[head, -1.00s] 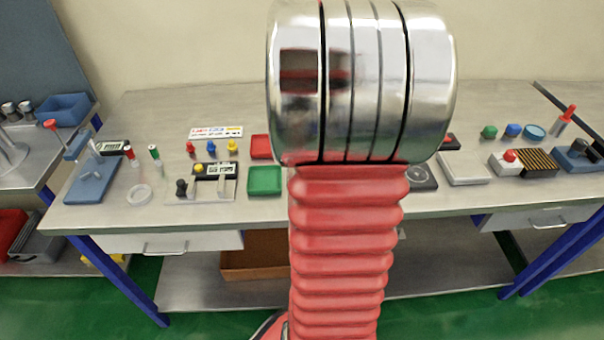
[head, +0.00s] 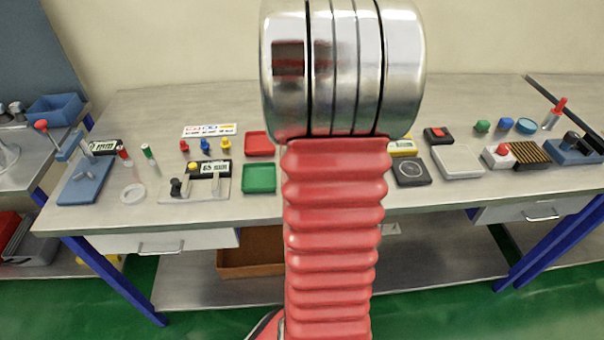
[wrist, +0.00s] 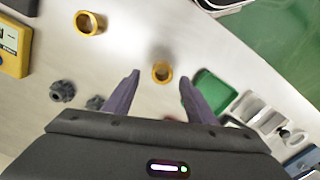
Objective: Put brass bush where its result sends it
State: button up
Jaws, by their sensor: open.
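Two brass bushes lie on the bench in the wrist view. One brass bush (wrist: 161,72) is centred between and just beyond my fingertips; the other brass bush (wrist: 90,23) is at upper left. My gripper (wrist: 158,87) is open and empty, with its fingers apart. In the head view my arm hides the gripper and both bushes. A green tray (head: 259,178) and a red tray (head: 259,144) stand left of my arm. The green tray also shows in the wrist view (wrist: 213,88), close to the right finger. A gauge with a display (head: 209,168) stands left of the trays.
Dark grey toothed parts (wrist: 62,90) lie left of my fingers. A yellow device (wrist: 12,45) is at the far left of the wrist view. A dark round-topped plate (head: 411,172) and a pale tray (head: 457,161) stand right of my arm. Bare bench surrounds the bushes.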

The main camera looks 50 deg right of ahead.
jog(key=shift+f, duration=0.1)
jog(key=shift+w+a+f, duration=0.15)
jog(key=shift+f, duration=2.35)
jog(key=shift+c, duration=0.2)
grip_shut()
